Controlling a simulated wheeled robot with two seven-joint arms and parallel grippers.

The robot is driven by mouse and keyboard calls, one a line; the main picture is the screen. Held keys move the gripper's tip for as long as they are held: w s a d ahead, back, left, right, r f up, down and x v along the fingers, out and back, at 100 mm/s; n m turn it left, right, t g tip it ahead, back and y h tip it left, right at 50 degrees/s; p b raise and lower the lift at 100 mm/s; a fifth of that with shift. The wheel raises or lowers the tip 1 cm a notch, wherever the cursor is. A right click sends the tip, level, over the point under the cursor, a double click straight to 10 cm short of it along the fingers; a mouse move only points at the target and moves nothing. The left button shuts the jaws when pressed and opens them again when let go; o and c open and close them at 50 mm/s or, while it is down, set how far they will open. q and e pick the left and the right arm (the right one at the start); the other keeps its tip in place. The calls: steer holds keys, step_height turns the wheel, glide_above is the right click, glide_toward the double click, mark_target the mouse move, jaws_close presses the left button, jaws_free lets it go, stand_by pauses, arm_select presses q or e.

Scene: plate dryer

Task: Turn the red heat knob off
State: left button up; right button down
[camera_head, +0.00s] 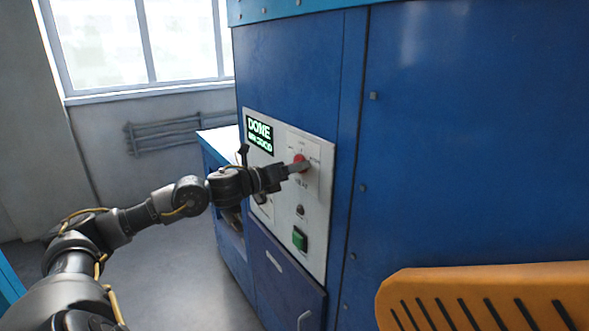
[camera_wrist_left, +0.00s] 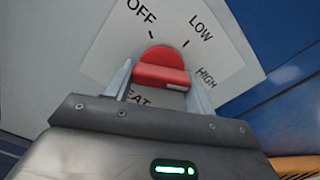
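The red heat knob (camera_head: 299,163) sits on the light control panel of the blue machine. In the left wrist view the red knob (camera_wrist_left: 160,68) fills the middle, below the labels OFF and LOW, with HIGH to its right. A pale mark shows at the right part of its grip bar, on the side toward HIGH. My left gripper (camera_head: 296,167) is at the knob. Its two fingers (camera_wrist_left: 161,82) stand at either side of the knob with no clear gap, and look shut on it. My right gripper is not in view.
A green display (camera_head: 260,136) reads DONE at the panel's upper left. A green button (camera_head: 299,239) is low on the panel (camera_head: 314,220). An orange slotted part (camera_head: 480,295) fills the lower right. The floor (camera_head: 180,270) left of the machine is clear.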

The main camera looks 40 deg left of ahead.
arm_select(q)
steer(key=c, duration=0.4)
